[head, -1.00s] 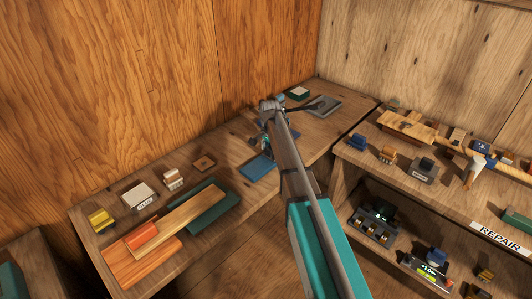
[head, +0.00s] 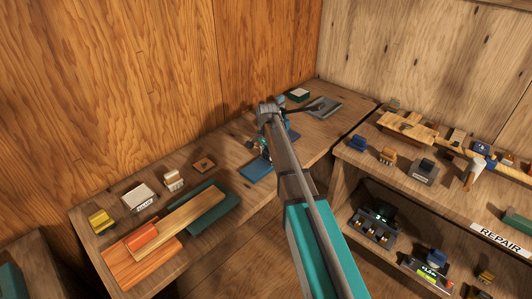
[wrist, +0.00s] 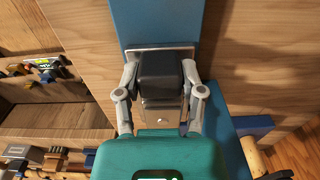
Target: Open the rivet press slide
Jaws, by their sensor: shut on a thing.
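In the wrist view, the rivet press has a blue upright (wrist: 160,22) with a pale metal plate at its lower end. A black block (wrist: 158,86), seemingly the slide's grip, sits in front of that plate. My gripper (wrist: 159,70) is shut on the block, one grey finger on each side. A metal piece with a small round mark (wrist: 163,116) shows below the block. In the head view, a blue plate of the press (head: 257,171) shows left of my arm, which hides most of the press and my gripper.
A wooden board on a teal mat (head: 212,222) and small parts lie left on the bench. A grey tray (head: 325,107) lies beyond my arm. A shelf unit with the REPAIR sign (head: 499,238) stands right. The plank wall is close behind.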

